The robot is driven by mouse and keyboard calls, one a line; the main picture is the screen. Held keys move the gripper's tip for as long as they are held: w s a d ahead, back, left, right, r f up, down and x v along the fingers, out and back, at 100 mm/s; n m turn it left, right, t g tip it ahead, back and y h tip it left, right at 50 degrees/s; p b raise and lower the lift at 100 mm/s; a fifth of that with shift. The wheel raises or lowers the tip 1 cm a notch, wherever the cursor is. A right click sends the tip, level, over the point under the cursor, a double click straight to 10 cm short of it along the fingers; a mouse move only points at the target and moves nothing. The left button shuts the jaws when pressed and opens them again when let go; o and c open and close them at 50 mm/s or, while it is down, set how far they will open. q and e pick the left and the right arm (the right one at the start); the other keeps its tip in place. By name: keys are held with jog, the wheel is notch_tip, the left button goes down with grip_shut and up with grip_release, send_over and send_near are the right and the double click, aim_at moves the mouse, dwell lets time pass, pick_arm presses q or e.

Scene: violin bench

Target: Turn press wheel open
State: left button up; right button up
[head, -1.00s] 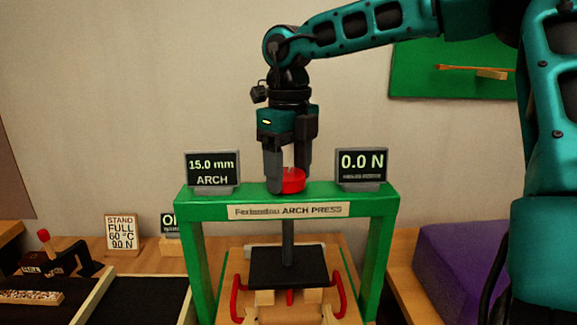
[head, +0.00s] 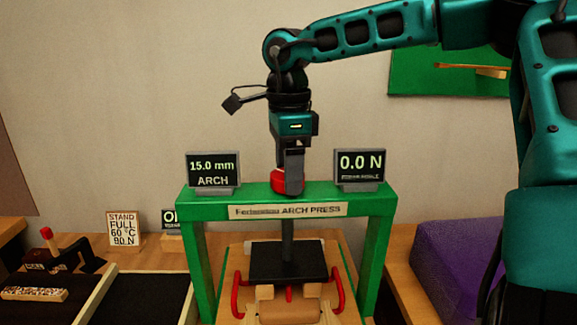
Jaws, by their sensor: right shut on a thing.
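The red press wheel (head: 277,181) sits on top of the green press frame (head: 334,204), between the two displays. My right gripper (head: 289,190) points straight down and is shut on the wheel; its fingers hide part of it. The black press plate (head: 287,262) hangs on its dark screw below the beam, above a wooden piece (head: 290,309). The left display (head: 213,170) reads 15.0 mm ARCH. The right display (head: 360,168) reads 0.0 N. My left gripper is not in view.
Red clamp handles (head: 335,290) stand on both sides under the plate. A purple block (head: 458,262) lies at the right. A black tray (head: 140,296) and a red-knobbed lever (head: 46,233) are at the left. A sign (head: 124,230) stands behind.

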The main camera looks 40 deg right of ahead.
jog(key=n, duration=0.4)
jog(key=shift+n, duration=0.3)
jog(key=shift+w+n, duration=0.1)
jog(key=shift+n, duration=2.1)
jog(key=o, duration=1.1)
jog(key=shift+c, duration=0.2)
notch_tip(320, 180, up, 13)
